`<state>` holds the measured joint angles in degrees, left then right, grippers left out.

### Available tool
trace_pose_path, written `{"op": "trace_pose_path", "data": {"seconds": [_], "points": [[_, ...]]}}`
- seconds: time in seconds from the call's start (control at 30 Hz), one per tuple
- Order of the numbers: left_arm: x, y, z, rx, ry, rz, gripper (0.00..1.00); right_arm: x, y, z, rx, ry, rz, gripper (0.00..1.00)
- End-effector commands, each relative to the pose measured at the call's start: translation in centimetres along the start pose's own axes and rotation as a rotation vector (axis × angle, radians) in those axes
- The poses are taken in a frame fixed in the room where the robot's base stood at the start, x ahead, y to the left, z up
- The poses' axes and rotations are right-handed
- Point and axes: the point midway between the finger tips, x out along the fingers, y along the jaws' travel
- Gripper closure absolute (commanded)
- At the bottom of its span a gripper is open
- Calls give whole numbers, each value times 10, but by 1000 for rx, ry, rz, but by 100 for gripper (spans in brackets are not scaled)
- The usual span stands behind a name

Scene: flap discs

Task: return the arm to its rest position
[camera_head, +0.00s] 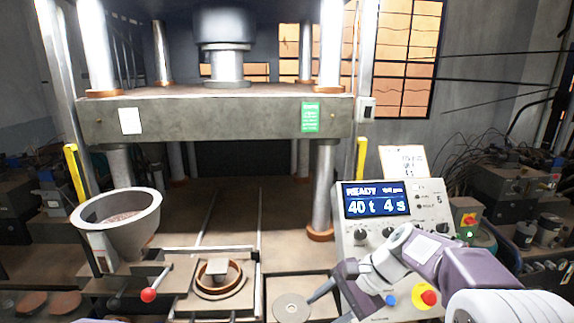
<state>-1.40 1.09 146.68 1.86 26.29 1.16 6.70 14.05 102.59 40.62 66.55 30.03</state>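My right arm (440,262), purple and white, reaches in from the lower right across the front of the control panel. Its dark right gripper (322,291) points left and down, with its tip just right of a round grey disc (291,309). The disc has a small centre hole and lies flat in a dark tray at the bottom. I cannot tell whether the tip touches the disc, or whether the fingers are open or shut. My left gripper is not in view.
The control panel (392,185) reads READY, 40 t, 4 s; it has a yellow-based red button (428,298). A press beam (215,118) spans the back. A hopper bowl (117,215), a red-knobbed lever (149,294) and a ring mould (219,278) stand left of the disc.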

Motion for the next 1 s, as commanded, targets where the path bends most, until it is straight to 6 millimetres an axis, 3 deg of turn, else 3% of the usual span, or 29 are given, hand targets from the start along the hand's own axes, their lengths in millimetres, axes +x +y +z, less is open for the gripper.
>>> {"op": "trace_pose_path", "data": {"seconds": [0.03,0.1,0.2,0.3,0.33,0.47,1.0], "points": [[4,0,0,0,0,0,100,21,43,11,-100,48,109,49],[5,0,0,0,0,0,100,38,104,11,-264,124,255,49],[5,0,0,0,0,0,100,45,178,-1,-498,195,431,49],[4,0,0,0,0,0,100,48,227,-18,-713,218,557,49],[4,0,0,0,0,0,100,48,231,-24,-780,230,576,49],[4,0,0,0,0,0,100,47,215,-40,-931,285,571,49],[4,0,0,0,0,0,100,47,215,-40,-937,280,573,49]]}}
